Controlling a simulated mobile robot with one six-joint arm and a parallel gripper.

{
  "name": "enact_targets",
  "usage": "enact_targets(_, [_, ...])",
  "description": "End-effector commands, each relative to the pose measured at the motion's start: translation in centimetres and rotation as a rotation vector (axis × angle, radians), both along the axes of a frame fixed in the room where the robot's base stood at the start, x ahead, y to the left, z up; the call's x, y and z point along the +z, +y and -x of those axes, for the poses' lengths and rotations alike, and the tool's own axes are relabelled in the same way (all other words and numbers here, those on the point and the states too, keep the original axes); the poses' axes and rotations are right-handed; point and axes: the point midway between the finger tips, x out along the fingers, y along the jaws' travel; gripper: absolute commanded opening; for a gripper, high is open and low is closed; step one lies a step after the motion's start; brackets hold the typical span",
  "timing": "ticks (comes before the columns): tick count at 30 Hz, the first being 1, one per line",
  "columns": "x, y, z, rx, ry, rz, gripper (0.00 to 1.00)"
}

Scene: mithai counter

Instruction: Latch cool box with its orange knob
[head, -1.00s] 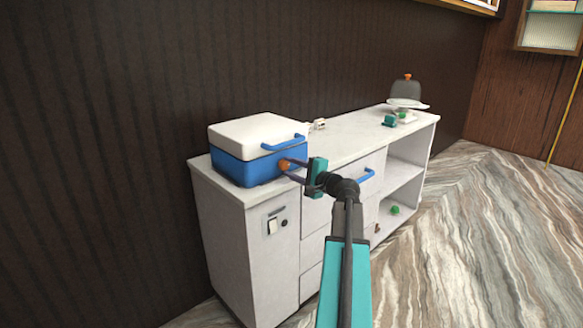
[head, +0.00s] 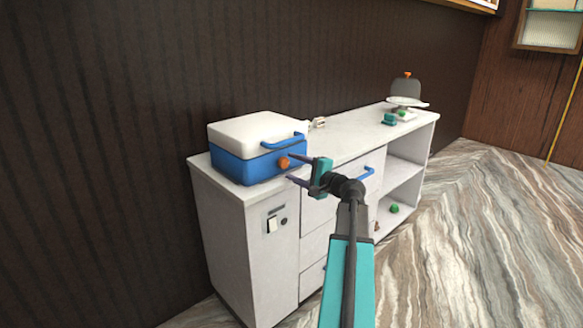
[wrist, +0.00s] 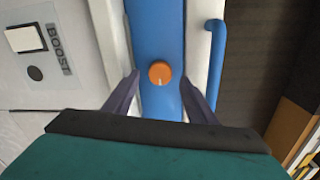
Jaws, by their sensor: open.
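The cool box (head: 240,167) has a blue body and a white lid (head: 250,133), which lies down on it. It stands on the left end of the white counter. Its orange knob (head: 283,162) is on the front face and also shows in the wrist view (wrist: 160,73), with a pale mark on it. My gripper (head: 291,168) is open in front of the knob. In the wrist view its two dark fingers (wrist: 160,92) stand apart on either side of the knob's line, with the knob just beyond their tips. The fingers appear not to touch it.
A blue handle (head: 283,142) is on the cool box lid. The white counter (head: 345,145) has drawers with a blue handle and open shelves. A switch panel marked BOOST (wrist: 28,45) is beside the box in the wrist view. A domed stand (head: 407,101) is at the far end.

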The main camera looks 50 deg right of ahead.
Motion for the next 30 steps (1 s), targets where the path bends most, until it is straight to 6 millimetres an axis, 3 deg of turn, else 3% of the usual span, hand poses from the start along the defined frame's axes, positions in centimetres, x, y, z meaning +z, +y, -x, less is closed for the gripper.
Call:
enact_targets(18, [0.5,0.8,9.7,-0.002,-0.001,0.0,0.51])
enact_targets(24, [0.6,0.8,11.4,0.0,-0.001,-0.001,0.51])
enact_targets(30, [0.6,0.8,11.8,0.001,-0.001,-0.001,0.51])
